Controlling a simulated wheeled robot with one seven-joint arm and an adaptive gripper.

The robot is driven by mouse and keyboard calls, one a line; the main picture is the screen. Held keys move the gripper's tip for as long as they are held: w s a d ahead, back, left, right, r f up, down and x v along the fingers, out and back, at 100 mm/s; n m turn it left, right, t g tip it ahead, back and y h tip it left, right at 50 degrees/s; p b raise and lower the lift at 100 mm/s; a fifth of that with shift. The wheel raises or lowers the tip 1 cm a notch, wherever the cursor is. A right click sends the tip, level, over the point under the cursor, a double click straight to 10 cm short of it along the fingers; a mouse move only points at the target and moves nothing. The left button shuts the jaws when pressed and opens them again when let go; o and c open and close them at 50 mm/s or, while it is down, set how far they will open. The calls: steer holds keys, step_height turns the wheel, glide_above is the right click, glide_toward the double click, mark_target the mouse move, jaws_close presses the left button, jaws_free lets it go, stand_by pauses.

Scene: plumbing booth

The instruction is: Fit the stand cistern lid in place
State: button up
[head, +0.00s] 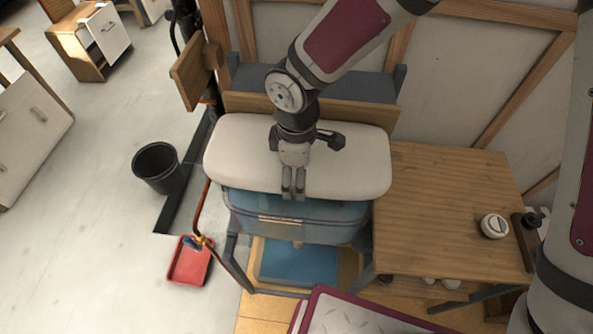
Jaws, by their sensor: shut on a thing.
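The white cistern lid (235,155) is a wide, rounded slab in the middle of the head view. My gripper (293,194) reaches over it from above, with its fingers shut on the lid's front edge. The blue, see-through cistern (340,228) stands in a dark frame directly below and in front of the lid. The lid covers the cistern's top and back in this view. I cannot tell whether the lid touches the rim or hangs above it.
A wooden table (440,190) stands to the right, with a white round part (494,226) on it. A black bucket (157,167) and a red tray (189,262) are on the floor to the left. A wooden board (240,102) stands behind the lid. The left floor is mostly clear.

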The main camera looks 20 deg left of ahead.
stand_by(0.3)
steer(key=o, duration=2)
steer(key=shift+o, duration=0.2)
steer(key=shift+f, duration=0.1)
step_height(320, 180, up, 12)
